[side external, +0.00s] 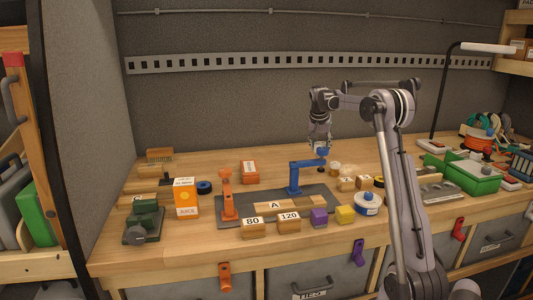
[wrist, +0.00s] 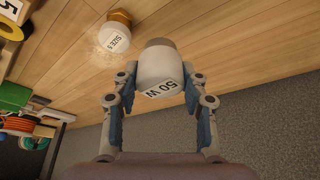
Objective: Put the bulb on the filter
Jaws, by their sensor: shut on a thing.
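The bulb (wrist: 160,64) is a pale grey-white rounded piece with a label reading "50 W". My gripper (wrist: 159,76) is shut on it in the wrist view, one finger on each side. In the side view my gripper (side external: 320,147) points down over the bench at the blue hook's raised end, and the bulb is too small and hidden to make out.
A blue hook stand (side external: 294,178) is close to my gripper, and an orange one (side external: 228,195) stands left. Labelled wooden blocks (side external: 289,220), purple and yellow cubes and a white-blue roll (side external: 368,203) line the front. A green box (side external: 474,177) is at right. Bench behind is mostly clear.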

